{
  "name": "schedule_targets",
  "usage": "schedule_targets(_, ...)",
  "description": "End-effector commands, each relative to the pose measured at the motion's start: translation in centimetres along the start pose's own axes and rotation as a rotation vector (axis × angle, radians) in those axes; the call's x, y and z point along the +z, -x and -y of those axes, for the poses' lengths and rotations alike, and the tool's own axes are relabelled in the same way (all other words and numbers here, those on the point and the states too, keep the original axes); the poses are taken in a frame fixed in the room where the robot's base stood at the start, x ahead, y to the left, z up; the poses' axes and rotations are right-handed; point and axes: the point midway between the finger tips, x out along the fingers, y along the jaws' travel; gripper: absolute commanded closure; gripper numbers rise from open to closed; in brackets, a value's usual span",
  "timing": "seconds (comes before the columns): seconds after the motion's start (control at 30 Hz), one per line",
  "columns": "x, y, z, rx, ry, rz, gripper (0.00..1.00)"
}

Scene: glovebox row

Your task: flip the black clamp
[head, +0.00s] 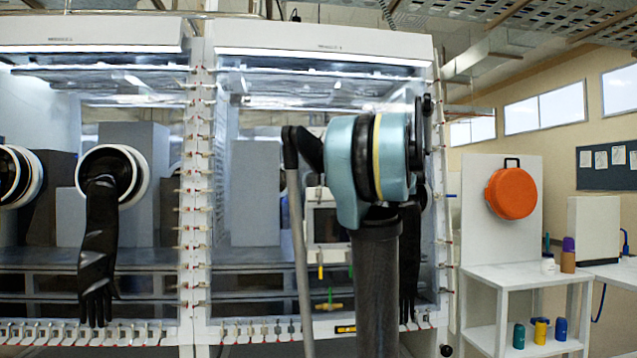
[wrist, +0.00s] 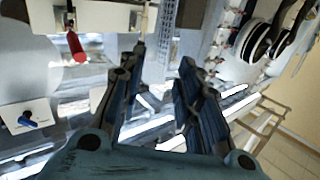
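I cannot pick out the black clamp for certain in either view. In the head view, rows of small clamps (head: 196,172) with pale arms and reddish tips line the upright frame between the glovebox windows, and more small clamps line the lower edge. My gripper (wrist: 166,66) is open in the wrist view, its two dark blue-grey fingers spread apart with nothing held between them. Pale panels and bright strips show behind the fingers. In the head view my arm stands before the right window, covers part of it and hides the gripper's fingers.
A red handle (wrist: 76,46) and a blue handle (wrist: 30,119) show on white blocks at left in the wrist view. A black glove (head: 98,245) hangs from the left window. An orange round case (head: 511,192) and a white table (head: 522,276) stand right.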

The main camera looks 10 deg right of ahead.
Motion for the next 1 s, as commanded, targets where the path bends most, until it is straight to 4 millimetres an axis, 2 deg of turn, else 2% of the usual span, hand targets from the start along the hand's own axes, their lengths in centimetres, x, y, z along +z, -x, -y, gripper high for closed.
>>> schedule_targets(0.03,-1.2,0.2,-1.2,0.014,0.014,-0.029,0.68)
schedule_targets(0.13,-2.6,0.4,-2.5,0.029,0.033,-0.066,0.68)
schedule_targets(0.37,-3.2,-1.1,-3.0,0.032,0.042,-0.08,0.68)
schedule_targets(1.0,-4.0,-12.0,-3.2,0.031,0.041,-0.078,0.68)
